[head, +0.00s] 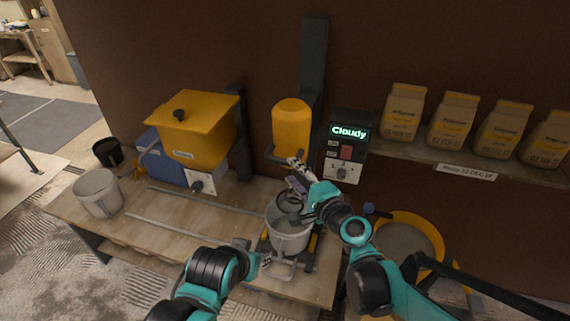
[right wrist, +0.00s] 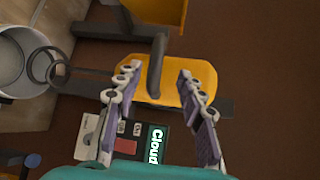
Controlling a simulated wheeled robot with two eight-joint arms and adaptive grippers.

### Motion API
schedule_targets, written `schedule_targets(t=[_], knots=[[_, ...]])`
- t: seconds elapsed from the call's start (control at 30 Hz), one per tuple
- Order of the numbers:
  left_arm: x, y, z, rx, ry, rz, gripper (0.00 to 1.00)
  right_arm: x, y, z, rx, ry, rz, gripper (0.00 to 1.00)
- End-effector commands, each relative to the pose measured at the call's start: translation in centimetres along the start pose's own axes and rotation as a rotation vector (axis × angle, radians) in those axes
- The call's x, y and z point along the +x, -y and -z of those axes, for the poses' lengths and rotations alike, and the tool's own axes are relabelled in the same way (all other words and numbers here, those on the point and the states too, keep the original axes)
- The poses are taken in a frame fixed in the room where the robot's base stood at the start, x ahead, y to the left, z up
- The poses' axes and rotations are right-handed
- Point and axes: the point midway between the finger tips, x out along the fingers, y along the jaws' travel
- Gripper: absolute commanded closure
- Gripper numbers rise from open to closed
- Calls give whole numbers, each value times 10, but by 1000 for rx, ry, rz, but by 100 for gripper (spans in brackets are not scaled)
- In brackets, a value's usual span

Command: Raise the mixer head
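The mixer head (head: 291,128) is a yellow rounded housing on a dark upright post, above a grey bucket (head: 289,238). A dark bar-like handle (right wrist: 157,66) projects from the mixer head, which also shows in the right wrist view (right wrist: 188,72). My right gripper (head: 294,172) is just below the head in the head view. In the right wrist view it is open (right wrist: 158,92), its fingers apart on either side of the handle, with gaps showing. A dark ring-shaped mixing tool (head: 290,202) is at the bucket's mouth. My left gripper (head: 262,262) is low by the bucket's front; its fingers are unclear.
A control box (head: 348,146) reading "Cloudy" stands right of the post. Several paper bags (head: 403,112) line the right shelf. A yellow hopper (head: 195,135) and an empty bucket (head: 98,193) stand left. A yellow-rimmed tub (head: 430,228) is at right.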

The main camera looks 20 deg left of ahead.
Motion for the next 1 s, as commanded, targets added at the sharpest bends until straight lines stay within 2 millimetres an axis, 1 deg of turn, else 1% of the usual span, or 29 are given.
schedule_targets(t=[0.03, 0.1, 0.2, 0.3, 0.83, 0.93, 0.97, 1.0], knots=[[0, 0, 0, 0, 0, 0, 64, -11, 0, 1, -1, -2, 0, 61], [0, 0, 0, 0, 0, 0, 64, -22, 0, 0, -1, -1, 0, 61], [0, 0, 0, 0, 0, 0, 64, -32, 0, 1, 1, -2, 1, 61], [0, 0, 0, 0, 0, 0, 64, -38, 0, 0, 0, -1, 0, 61], [1, 0, 0, 0, 0, 0, 64, -41, -1, 1, -9, -1, -4, 61], [5, 0, -4, 0, 0, 0, 64, -52, -10, 5, -90, -9, -40, 61], [8, 0, -5, 0, 0, 0, 64, -58, -15, 8, -135, -13, -63, 61], [11, 0, -8, 0, 0, 0, 64, -69, -24, 12, -210, -18, -102, 61]])
